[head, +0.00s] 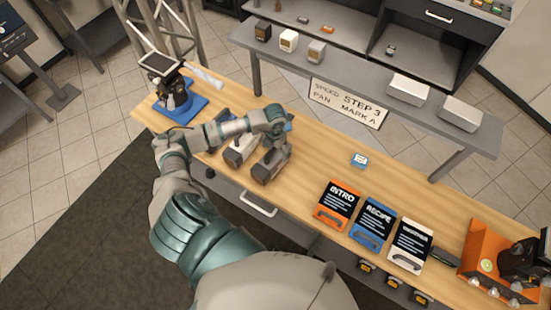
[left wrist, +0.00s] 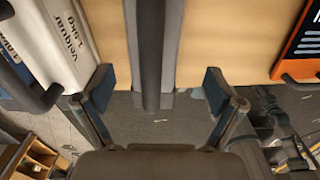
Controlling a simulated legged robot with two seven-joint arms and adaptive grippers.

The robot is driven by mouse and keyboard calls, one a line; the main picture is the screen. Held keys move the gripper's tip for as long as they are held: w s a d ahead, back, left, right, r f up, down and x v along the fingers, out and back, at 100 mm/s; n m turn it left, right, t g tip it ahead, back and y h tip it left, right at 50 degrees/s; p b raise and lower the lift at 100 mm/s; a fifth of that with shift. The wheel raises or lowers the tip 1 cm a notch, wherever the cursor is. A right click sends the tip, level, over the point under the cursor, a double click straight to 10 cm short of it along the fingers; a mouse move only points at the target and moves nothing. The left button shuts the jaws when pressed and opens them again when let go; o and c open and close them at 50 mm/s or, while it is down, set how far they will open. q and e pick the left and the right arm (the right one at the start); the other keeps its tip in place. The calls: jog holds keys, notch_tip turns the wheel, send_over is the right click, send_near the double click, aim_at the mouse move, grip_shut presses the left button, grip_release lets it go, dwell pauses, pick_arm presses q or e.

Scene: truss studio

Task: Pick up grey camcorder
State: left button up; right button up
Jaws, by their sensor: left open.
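The grey camcorder (head: 265,170) is on the wooden table, left of the orange-edged INTRO board, partly hidden under my left arm. In the left wrist view a long dark grey part, likely of this camcorder (left wrist: 155,50), lies between my fingers, with gaps on both sides. My left gripper (left wrist: 158,92) is open and empty over it; in the head view the gripper (head: 277,142) is close above the camcorder. My right gripper is not in view.
A whitish item (head: 238,153), lettered in the wrist view (left wrist: 68,38), stands close on the left. The INTRO board (head: 337,203) is on the right, with bare wood between. A blue-based device (head: 180,105) stands at the left end; an orange case (head: 482,258) at the right.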

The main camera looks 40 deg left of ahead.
aim_at(273, 155)
pick_arm(q)
jog(key=f, duration=0.1)
jog(key=a+f+p, duration=0.1)
jog(key=f, duration=0.3)
jog(key=shift+w+a, duration=0.1)
jog(key=shift+a, duration=0.2)
jog(key=shift+f, duration=0.25)
jog(key=shift+d, duration=0.35)
jog(key=shift+d+r, duration=0.15)
jog(key=shift+c, duration=0.9)
jog(key=shift+d, duration=0.1)
jog(key=c, duration=1.5)
jog(key=shift+a, duration=0.25)
jog(key=shift+c, duration=0.2)
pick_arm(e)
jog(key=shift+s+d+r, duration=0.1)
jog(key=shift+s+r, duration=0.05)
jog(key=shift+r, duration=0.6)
pick_arm(q)
jog(key=shift+a+r, duration=0.1)
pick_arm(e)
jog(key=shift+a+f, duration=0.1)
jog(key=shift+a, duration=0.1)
